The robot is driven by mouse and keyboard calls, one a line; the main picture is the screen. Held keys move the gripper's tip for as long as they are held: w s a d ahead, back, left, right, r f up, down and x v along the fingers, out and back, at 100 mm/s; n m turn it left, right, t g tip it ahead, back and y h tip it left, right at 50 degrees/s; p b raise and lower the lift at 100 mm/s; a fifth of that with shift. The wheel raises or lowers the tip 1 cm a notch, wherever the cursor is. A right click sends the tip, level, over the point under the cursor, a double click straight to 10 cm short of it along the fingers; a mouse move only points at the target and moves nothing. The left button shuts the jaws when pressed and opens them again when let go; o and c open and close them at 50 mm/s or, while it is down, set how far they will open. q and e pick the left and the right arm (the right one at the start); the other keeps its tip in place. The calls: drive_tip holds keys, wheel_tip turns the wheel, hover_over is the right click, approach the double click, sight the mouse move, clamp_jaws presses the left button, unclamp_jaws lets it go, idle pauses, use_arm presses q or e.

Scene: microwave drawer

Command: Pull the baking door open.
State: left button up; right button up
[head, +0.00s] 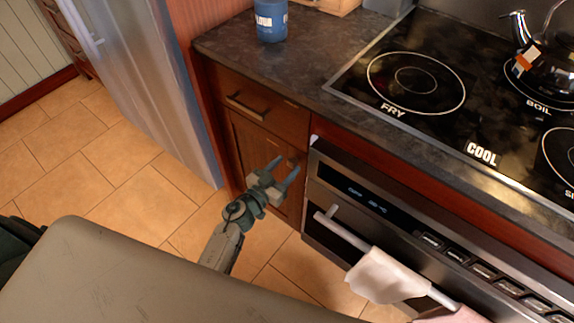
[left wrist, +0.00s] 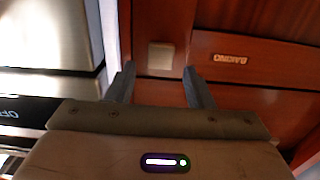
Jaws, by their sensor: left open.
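The baking door (head: 255,155) is the brown wooden cabinet door below a drawer, left of the oven. In the left wrist view the door (left wrist: 255,85) appears upside down with a "BAKING" label (left wrist: 229,59). Its small square knob (left wrist: 161,56) lies between my fingertips in that picture; the knob (head: 292,163) is near the door's upper right in the head view. My left gripper (head: 284,166) is open in front of the door, its fingers pointing at the knob (left wrist: 158,69). I cannot tell whether it touches. The door looks shut. My right gripper is not in view.
The oven (head: 330,182) stands just right of the door, with a bar handle (head: 342,229) and a hanging white towel (head: 382,277). A drawer handle (head: 244,106) sticks out above the door. A fridge (head: 150,75) stands to the left. The tiled floor (head: 125,170) is clear.

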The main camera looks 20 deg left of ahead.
use_arm(q)
drive_tip(key=shift+w+d, duration=0.2)
drive_tip(key=shift+w, duration=0.35)
clamp_jaws()
drive_tip(key=shift+s, duration=0.15)
